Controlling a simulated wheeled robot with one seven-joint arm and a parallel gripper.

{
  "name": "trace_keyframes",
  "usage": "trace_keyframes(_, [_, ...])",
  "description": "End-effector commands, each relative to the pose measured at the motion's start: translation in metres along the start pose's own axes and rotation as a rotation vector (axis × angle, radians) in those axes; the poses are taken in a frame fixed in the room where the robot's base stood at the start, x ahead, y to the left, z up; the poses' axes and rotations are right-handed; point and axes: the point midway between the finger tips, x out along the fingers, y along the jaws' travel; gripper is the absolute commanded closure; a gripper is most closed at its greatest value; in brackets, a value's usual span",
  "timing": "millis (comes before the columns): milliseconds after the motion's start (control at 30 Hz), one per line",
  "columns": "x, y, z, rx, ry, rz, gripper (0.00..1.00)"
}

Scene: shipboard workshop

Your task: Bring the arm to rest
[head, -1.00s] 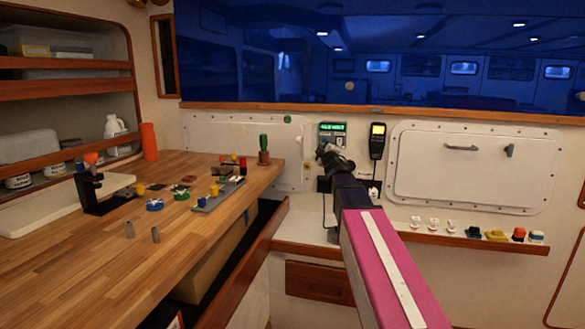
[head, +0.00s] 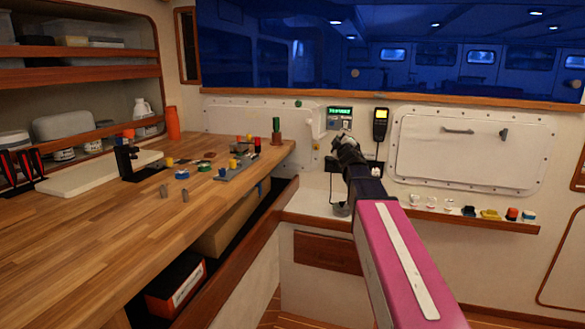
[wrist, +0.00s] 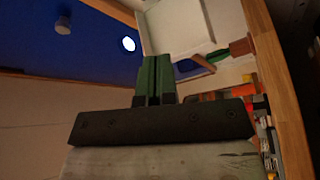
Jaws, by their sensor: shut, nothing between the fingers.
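My arm reaches forward from the lower right of the head view, a magenta link with a pale stripe ending in a dark wrist joint (head: 358,168). The wrist is in front of the white wall, to the right of the workbench (head: 95,240). In the wrist view my gripper (wrist: 156,62) shows two green fingers pressed together, shut and empty. The fingers touch nothing that I can see. In the head view I cannot make out the fingertips clearly.
A potted cactus (head: 276,131) stands at the bench's far right corner, left of my wrist. Small coloured parts and a grey rail (head: 240,170) lie on the bench. A narrow ledge (head: 465,218) with several small items runs along the wall at right. The bench's front is clear.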

Motion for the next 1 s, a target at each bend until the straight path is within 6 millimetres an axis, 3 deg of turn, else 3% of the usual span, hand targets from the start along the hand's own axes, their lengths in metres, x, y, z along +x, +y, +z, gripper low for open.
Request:
trace_keyframes(367, [-0.034, -0.052, 0.048, 0.146, -0.217, -0.093, 1.00])
trace_keyframes(567, [-0.072, -0.100, 0.087, 0.271, -0.413, -0.182, 1.00])
trace_keyframes(767, [-0.151, -0.177, 0.133, 0.455, -0.731, -0.338, 1.00])
trace_keyframes(1000, [-0.277, -0.266, 0.160, 0.663, -1.153, -0.566, 1.00])
